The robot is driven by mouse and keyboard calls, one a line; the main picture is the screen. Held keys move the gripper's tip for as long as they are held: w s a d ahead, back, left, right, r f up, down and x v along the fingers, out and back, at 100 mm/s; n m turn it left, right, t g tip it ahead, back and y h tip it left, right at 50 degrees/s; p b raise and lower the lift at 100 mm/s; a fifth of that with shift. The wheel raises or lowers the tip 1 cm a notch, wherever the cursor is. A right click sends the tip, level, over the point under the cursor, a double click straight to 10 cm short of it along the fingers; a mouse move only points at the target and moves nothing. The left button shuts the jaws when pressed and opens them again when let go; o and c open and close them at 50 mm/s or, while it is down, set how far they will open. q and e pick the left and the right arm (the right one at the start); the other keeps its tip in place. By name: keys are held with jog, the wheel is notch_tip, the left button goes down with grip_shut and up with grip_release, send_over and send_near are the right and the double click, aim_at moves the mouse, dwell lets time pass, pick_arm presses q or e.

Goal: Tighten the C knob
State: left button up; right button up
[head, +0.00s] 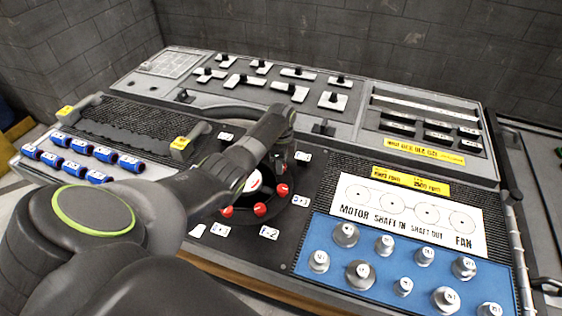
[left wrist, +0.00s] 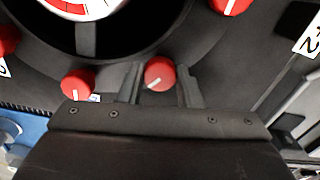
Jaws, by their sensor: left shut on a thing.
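A black round panel (head: 246,225) carries several red knobs with white pointer lines around a white-and-red dial (head: 252,181). My left gripper (head: 281,160) reaches down onto the right side of this panel. In the left wrist view, its two fingers (left wrist: 160,78) stand on either side of a red knob (left wrist: 159,72), shut on it. The knob's white line points to the lower left. In the head view my arm hides this knob. I cannot read which knob carries the C label. My right gripper is not in view.
Another red knob (left wrist: 78,84) sits left of the held one in the left wrist view. A blue tray (head: 325,285) with several metal knobs is at the right. Blue cylinders (head: 75,165) lie at the left. Switches (head: 290,90) line the back panel.

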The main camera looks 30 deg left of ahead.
pick_arm(q)
jog(key=shift+w+r+m, duration=0.1)
jog(key=shift+m, duration=0.7)
jog(key=o, duration=1)
jog(key=shift+c, duration=0.2)
notch_tip(320, 180, up, 17)
jog(key=b, duration=0.1)
jog(key=shift+r, duration=0.15)
